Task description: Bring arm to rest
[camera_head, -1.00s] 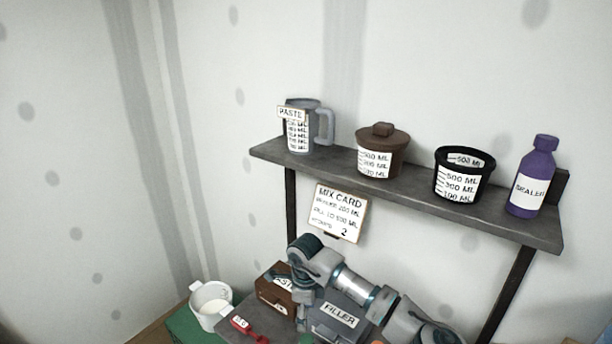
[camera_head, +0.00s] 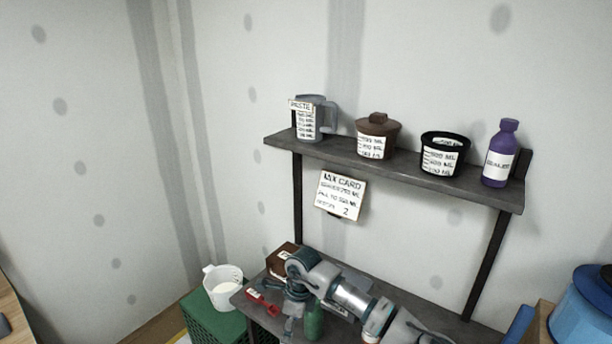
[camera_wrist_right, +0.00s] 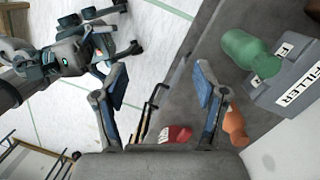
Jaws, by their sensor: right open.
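My right arm (camera_head: 350,298) reaches in from the lower right in the head view, over the low grey bench. My right gripper (camera_wrist_right: 160,85) is open in the right wrist view, its two fingers wide apart with nothing between them. In the head view its fingers point down near the bench's front edge and are partly hidden. A green bottle (camera_head: 314,320) stands close beside it. In the wrist view, another jointed part of mine, apparently the left arm and gripper (camera_wrist_right: 115,35), shows at upper left. Its fingers are too unclear to judge. No left arm shows in the head view.
A white pot (camera_head: 223,290) stands on a green crate (camera_head: 205,318). The filler box (camera_wrist_right: 297,85) is beside the bottle. A wall shelf (camera_head: 400,175) holds several containers above my arm.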

